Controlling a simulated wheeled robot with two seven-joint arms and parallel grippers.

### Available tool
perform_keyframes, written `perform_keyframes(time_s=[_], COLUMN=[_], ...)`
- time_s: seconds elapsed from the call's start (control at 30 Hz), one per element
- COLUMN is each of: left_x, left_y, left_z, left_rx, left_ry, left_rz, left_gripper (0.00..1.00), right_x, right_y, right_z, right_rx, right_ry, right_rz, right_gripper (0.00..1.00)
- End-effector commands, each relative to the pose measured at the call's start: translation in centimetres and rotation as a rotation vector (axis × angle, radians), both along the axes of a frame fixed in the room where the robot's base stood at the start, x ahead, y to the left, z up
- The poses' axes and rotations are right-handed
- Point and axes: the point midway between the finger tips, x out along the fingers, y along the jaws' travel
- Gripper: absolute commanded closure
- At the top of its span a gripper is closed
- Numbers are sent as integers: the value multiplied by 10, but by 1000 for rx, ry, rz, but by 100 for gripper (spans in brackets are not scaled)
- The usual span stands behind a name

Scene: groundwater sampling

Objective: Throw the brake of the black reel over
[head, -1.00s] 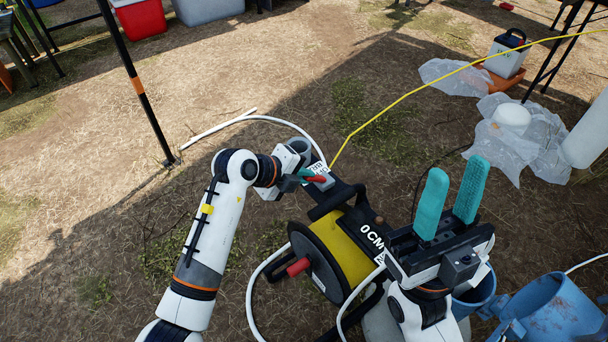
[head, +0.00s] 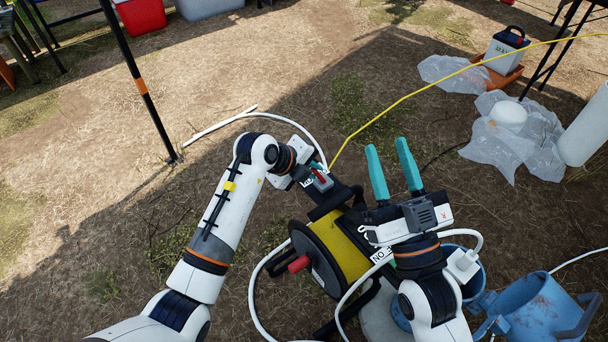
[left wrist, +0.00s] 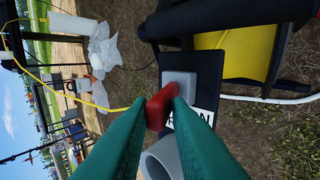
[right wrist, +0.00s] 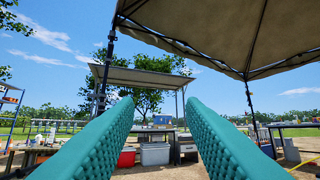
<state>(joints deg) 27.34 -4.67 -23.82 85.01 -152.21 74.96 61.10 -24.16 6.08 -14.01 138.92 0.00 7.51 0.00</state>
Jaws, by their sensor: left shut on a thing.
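The black reel (head: 322,262) carries a wound yellow tape (head: 346,245) and stands on the ground in a black frame. Its red brake lever (head: 319,174) sits on a grey block at the top of the frame. It also shows in the left wrist view (left wrist: 157,110), between teal fingertips. My left gripper (head: 311,176) is shut on this lever; the fingers partly hide it. A red crank knob (head: 299,264) sticks out from the reel's side. My right gripper (head: 387,146) is open and empty, fingers pointing up, right of the reel; its arm hides part of the frame.
A white hose (head: 252,300) loops around the reel. The yellow tape runs off to the upper right. Blue containers (head: 545,308) stand at the lower right, clear plastic sheets (head: 490,148) lie at the right, and a black pole (head: 140,85) stands at the left. Bare ground lies between.

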Motion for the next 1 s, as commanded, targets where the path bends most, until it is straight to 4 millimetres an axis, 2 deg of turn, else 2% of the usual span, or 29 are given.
perform_keyframes(time_s=[0.2, 0.5, 0.87, 1.0], left_x=[3, 5, 6, 10], left_y=[-6, -10, -11, -16], left_z=[7, 11, 12, 15], left_rx=[17, 41, 43, 64], left_ry=[11, 25, 25, 41], left_rz=[-1, -1, -2, -3], left_gripper=[96, 95, 95, 94], right_x=[12, 19, 19, 20], right_y=[-1, -4, -4, -6], right_z=[-22, -53, -56, -66], right_rx=[-49, -103, -107, -126], right_ry=[170, 369, 390, 459], right_rz=[-11, -22, -23, -28], right_gripper=[64, 64, 64, 64])
